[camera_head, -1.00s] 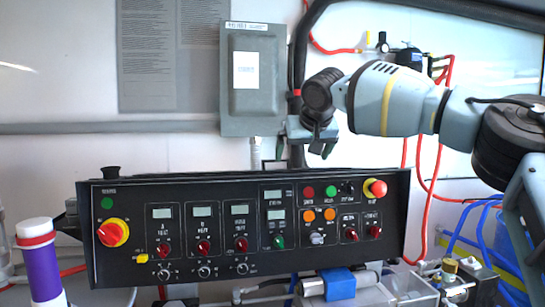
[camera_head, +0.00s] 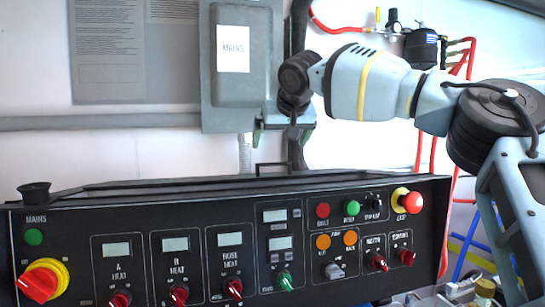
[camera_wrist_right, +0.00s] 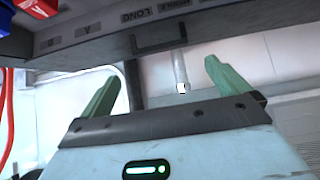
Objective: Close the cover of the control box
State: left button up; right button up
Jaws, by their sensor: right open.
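The control box (camera_head: 130,222) is a black panel of switches, knobs and small displays across the lower part of the head view. Behind its top edge a thin dark plate, which looks like the cover (camera_head: 130,185), shows nearly edge-on. A black U-shaped handle (camera_head: 271,166) stands up there and also shows in the wrist view (camera_wrist_right: 160,46). My right gripper (camera_head: 284,133) points down just above and behind the handle, apart from it. In the wrist view my right gripper's green fingers (camera_wrist_right: 165,82) are spread and empty, with the handle beyond them. My left gripper is out of view.
A grey MAINS box (camera_head: 240,85) is on the wall close behind my right gripper, with a conduit (camera_head: 245,152) below it. A thick dark pipe (camera_head: 299,40) runs beside it. Red hoses (camera_head: 461,150) and blue hoses (camera_head: 480,235) are at the right.

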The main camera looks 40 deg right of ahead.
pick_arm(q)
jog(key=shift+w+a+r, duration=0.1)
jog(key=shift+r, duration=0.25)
pick_arm(e)
jog(key=shift+x, duration=3.75)
jog(key=shift+s, duration=0.1)
jog(key=c, duration=1.1)
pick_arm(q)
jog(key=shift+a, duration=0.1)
